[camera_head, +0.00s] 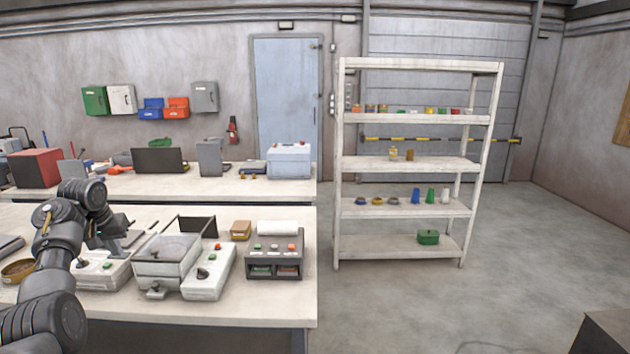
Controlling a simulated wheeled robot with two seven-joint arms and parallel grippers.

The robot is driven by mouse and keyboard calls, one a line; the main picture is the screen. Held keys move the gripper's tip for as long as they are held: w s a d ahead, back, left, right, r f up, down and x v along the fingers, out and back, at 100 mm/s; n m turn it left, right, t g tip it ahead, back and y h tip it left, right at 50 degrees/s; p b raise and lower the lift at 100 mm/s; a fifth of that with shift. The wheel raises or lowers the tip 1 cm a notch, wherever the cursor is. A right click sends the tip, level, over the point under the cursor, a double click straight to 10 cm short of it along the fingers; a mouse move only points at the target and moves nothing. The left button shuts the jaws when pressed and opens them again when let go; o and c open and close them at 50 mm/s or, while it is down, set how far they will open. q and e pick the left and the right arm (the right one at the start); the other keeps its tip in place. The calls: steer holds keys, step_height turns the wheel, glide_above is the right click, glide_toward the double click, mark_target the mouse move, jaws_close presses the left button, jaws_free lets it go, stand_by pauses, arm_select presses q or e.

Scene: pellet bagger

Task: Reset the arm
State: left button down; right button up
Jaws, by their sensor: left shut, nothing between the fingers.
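My left arm reaches in from the left edge over the front bench. Its dark gripper (115,245) points down above a white control box (101,270) at the bench's left. The gripper is shut with nothing in it. I cannot tell whether its tips touch the box. The pellet bagger (168,256), a pale machine with an open hopper tray and a control panel with knobs, stands on the bench to the right of the gripper. My right gripper is out of view.
A grey button unit (274,262) and a small brown box (241,230) stand right of the bagger. A brown bowl (18,270) sits at the left. A back bench (225,189) holds equipment. A white shelf rack (412,215) stands right, with open floor beyond.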

arm_select(q)
steer(key=s+d+f+m+g, duration=0.1)
steer(key=d+f, duration=0.2)
steer(key=f, duration=0.9)
steer(key=d+f, duration=0.3)
steer(key=f, duration=0.9)
steer(key=s+d+f+m, duration=0.15)
steer(key=s+f, duration=0.25)
steer(key=f, duration=0.4)
steer(key=s+d+f, duration=0.3)
steer(key=s+f, duration=0.2)
steer(key=f, duration=0.3)
steer(key=s+d+f, duration=0.2)
steer(key=s+f, duration=0.2)
steer(key=f, duration=0.4)
steer(key=s+d+f+m+g, duration=0.1)
steer(key=s+d+f, duration=0.2)
steer(key=s+f, duration=0.6)
steer(key=s+d+f, duration=0.3)
steer(key=s+f, duration=0.4)
steer(key=s, duration=0.5)
steer(key=s+d+f, duration=0.2)
steer(key=s, duration=0.8)
steer(key=s+d+f+m, duration=0.1)
steer(key=s+d+f, duration=0.1)
steer(key=s, duration=0.8)
steer(key=s+d+f+m+h, duration=0.1)
steer(key=s+d+f, duration=0.2)
steer(key=s, duration=0.7)
steer(key=shift+g, duration=0.4)
